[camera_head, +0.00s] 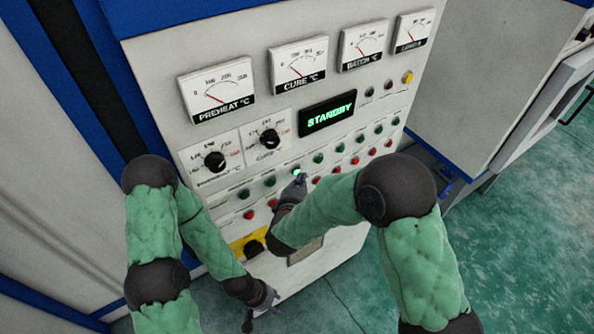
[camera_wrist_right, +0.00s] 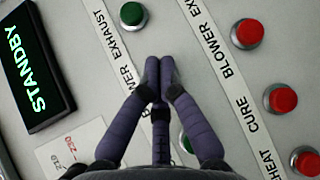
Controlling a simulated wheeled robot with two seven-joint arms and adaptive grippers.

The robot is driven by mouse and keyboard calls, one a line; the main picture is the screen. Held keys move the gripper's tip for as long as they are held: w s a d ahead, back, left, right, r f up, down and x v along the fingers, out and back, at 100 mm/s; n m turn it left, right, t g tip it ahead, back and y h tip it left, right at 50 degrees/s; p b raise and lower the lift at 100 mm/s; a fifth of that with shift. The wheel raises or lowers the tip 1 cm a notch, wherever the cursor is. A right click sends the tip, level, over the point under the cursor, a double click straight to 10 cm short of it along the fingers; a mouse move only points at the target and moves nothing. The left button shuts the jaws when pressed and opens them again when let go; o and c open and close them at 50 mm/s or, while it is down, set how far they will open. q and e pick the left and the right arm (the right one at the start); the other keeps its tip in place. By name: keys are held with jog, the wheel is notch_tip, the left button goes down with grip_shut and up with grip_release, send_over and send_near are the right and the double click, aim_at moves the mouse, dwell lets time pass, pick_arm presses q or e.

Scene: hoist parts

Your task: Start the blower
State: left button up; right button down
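The white control panel (camera_head: 235,120) fills the middle of the head view. My right gripper (camera_head: 300,180) is at its green button row, beside a bright green button (camera_head: 296,171). In the right wrist view, its two fingers (camera_wrist_right: 153,72) are together, pointing at the panel beside the word BLOWER. They hide the spot between the green button (camera_wrist_right: 133,15) by EXHAUST and a partly hidden green button (camera_wrist_right: 185,142); I cannot tell whether they touch a button. The display (camera_head: 327,114) reads STANDBY. My left gripper (camera_head: 262,308) is low in front of the panel, fingers apart, empty.
Red buttons (camera_wrist_right: 280,98) run in a parallel row. Dial gauges (camera_head: 299,62) line the panel top, with two black knobs (camera_head: 270,138) below. A black knob on a yellow plate (camera_head: 254,248) sits low. Green floor (camera_head: 520,240) is open at right.

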jog(key=shift+s+d, duration=0.15)
jog(key=shift+s, duration=0.1)
jog(key=shift+s+d+p, duration=0.3)
jog(key=shift+s+d, duration=0.45)
jog(key=shift+s, duration=0.3)
jog(key=shift+s+d+p, duration=0.25)
jog(key=shift+s+d, duration=0.5)
jog(key=shift+s, duration=0.25)
